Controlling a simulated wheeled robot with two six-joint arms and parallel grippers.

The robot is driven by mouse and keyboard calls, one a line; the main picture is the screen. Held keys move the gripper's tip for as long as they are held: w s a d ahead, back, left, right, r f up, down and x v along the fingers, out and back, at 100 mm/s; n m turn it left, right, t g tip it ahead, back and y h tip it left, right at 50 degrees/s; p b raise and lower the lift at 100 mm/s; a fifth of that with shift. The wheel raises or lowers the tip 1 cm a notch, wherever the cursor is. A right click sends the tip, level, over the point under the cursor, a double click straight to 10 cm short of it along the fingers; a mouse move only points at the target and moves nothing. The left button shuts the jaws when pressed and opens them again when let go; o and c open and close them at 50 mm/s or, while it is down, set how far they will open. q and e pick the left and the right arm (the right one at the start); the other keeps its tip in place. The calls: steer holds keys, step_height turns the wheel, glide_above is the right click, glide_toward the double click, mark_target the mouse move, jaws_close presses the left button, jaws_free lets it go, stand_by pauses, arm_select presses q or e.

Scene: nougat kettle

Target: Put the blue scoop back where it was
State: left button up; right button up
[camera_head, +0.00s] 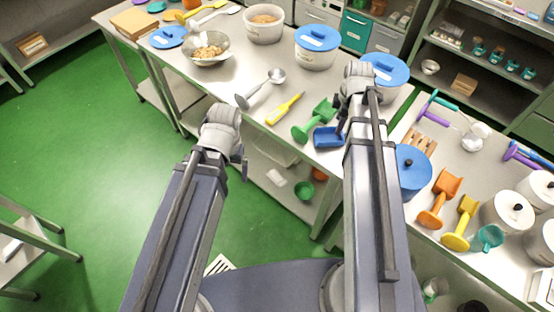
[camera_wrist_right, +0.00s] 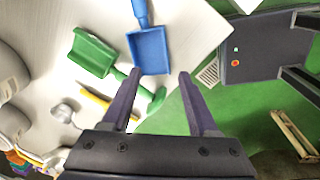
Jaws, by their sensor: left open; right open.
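The blue scoop (camera_head: 327,138) lies on the work table near its front edge, partly hidden by my right arm in the head view. In the right wrist view the scoop (camera_wrist_right: 150,50) shows its pan towards my fingers and its handle pointing away. My right gripper (camera_head: 341,127) is open and close to the scoop. In the wrist view the open right fingers (camera_wrist_right: 160,76) stand either side of the pan's near end without visibly gripping it. My left gripper (camera_head: 243,168) hangs in front of the table, away from the scoop; its fingers are small in view.
A green scoop (camera_head: 316,119) lies left of the blue one, with a yellow tool (camera_head: 285,108) and a metal ladle (camera_head: 260,88) beyond. Blue-lidded tubs (camera_head: 315,59) stand behind. The right-hand table holds an orange scoop (camera_head: 440,197), a yellow scoop (camera_head: 461,222) and a blue-lidded pot (camera_head: 412,172).

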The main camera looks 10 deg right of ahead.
steer(key=s+a+m+g, duration=0.1)
steer(key=s+a+m, duration=0.4)
steer(key=a, duration=0.7)
steer(key=s+a+m+h, duration=0.1)
steer(key=s+a+m, duration=0.4)
steer(key=s+a, duration=0.3)
steer(key=a, duration=0.4)
steer(key=shift+a+g, duration=0.2)
steer(key=shift+g, duration=0.2)
